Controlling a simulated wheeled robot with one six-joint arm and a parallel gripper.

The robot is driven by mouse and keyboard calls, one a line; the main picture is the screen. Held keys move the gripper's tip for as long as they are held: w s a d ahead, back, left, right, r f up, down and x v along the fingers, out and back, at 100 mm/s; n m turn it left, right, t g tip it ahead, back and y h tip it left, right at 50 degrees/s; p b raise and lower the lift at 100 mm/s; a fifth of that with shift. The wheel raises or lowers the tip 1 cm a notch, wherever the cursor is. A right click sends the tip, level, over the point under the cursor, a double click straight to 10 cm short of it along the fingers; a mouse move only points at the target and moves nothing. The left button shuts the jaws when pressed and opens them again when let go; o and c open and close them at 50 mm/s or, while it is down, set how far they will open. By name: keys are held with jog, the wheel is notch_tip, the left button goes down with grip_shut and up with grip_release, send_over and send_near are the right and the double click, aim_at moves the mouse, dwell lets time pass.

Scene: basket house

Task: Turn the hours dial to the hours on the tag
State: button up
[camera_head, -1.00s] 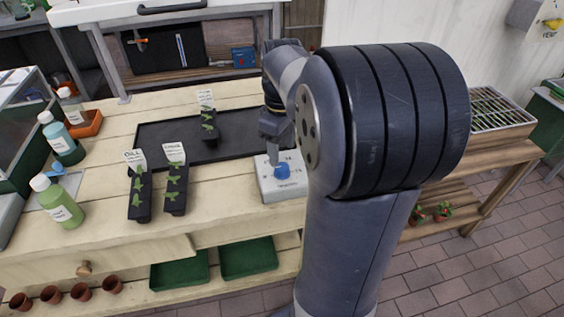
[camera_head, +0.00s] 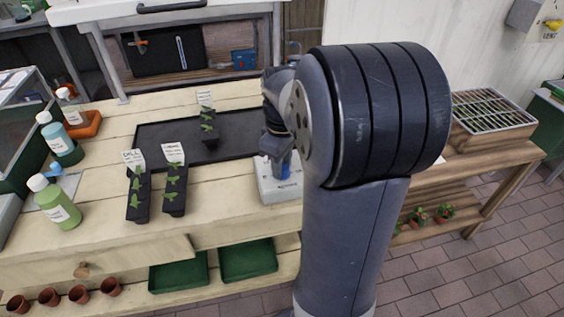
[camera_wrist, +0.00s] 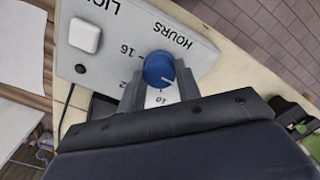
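The white control box (camera_head: 268,188) stands at the right front of the wooden bench. Its round blue hours dial (camera_wrist: 158,68) has a white pointer line and shows beside the word HOURS, with printed numbers such as 16 and 10 around it. In the wrist view, my gripper (camera_wrist: 159,80) has its fingers apart on either side of the dial; I cannot tell if they touch it. In the head view, my gripper (camera_head: 279,160) partly hides the dial. White tags stand in the seedling trays: one reads DILL (camera_head: 133,159), another (camera_head: 174,153) and a third (camera_head: 205,97) are too small to read.
A white square button (camera_wrist: 85,35) is on the box. Bottles, such as a green one (camera_head: 55,203), stand at the left.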

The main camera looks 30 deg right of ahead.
jog(key=c, duration=0.4)
jog(key=shift+r+m, duration=0.1)
jog(key=shift+m, duration=0.2)
jog(key=m+p, duration=0.3)
jog(key=m, duration=0.1)
jog(key=shift+m, duration=0.3)
jog(key=m+p, duration=0.2)
jog(key=m, duration=0.4)
jog(key=m+p, duration=0.2)
jog(key=m, duration=0.4)
jog(key=shift+m, duration=0.3)
jog(key=m+p, duration=0.1)
jog(key=m, duration=0.4)
jog(key=shift+m, duration=0.4)
